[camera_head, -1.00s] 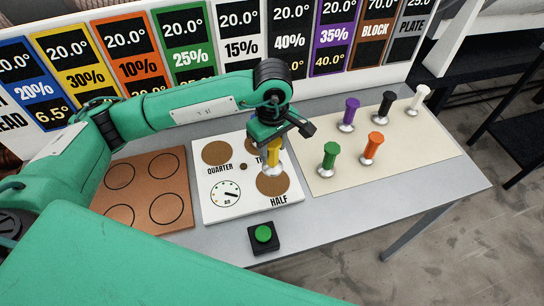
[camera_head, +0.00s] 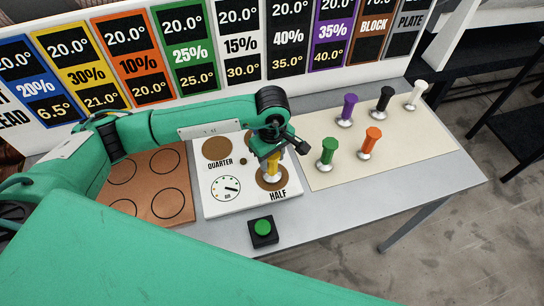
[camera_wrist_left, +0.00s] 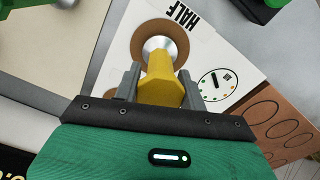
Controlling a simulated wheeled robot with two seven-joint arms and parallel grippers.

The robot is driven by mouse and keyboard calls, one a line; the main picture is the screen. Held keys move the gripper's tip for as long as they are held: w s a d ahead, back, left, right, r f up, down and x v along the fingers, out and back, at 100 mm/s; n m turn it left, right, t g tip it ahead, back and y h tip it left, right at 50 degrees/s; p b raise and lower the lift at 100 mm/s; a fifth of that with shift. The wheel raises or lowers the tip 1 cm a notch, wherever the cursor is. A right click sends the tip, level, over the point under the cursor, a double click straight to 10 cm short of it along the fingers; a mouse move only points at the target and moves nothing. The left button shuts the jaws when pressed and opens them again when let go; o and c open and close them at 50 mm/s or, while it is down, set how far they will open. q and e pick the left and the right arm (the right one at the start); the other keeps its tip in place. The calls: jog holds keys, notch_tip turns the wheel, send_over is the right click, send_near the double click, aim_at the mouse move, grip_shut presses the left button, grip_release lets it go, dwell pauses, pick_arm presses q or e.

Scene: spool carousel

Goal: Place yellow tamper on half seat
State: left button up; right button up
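The yellow tamper (camera_head: 271,166) is upright between the fingers of my left gripper (camera_head: 270,152), which is shut on its handle. Its silver base shows over the brown half seat (camera_head: 284,182) on the white board (camera_head: 209,209). In the left wrist view the tamper (camera_wrist_left: 160,80) covers part of the half seat (camera_wrist_left: 181,35), beside the word HALF. I cannot tell whether the base touches the seat. In that view the left gripper's fingers (camera_wrist_left: 160,92) flank the yellow handle. My right gripper is not in view.
Green (camera_head: 327,151), orange (camera_head: 370,141), purple (camera_head: 347,108), black (camera_head: 383,101) and white (camera_head: 417,95) tampers stand on a cream mat (camera_head: 420,138). A green button (camera_head: 263,228) is in front. A copper-coloured panel (camera_head: 148,187) with ringed circles lies left. Placards (camera_head: 250,73) stand behind.

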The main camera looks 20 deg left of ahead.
pick_arm(q)
jog(key=o, duration=0.3)
jog(key=shift+o, duration=0.2)
jog(key=shift+r, duration=0.1)
jog(key=shift+r+p, duration=0.2)
jog(key=shift+p, duration=0.15)
notch_tip(320, 180, up, 10)
jog(key=b, duration=0.4)
jog(key=shift+b, duration=0.4)
jog(key=shift+r, duration=0.85)
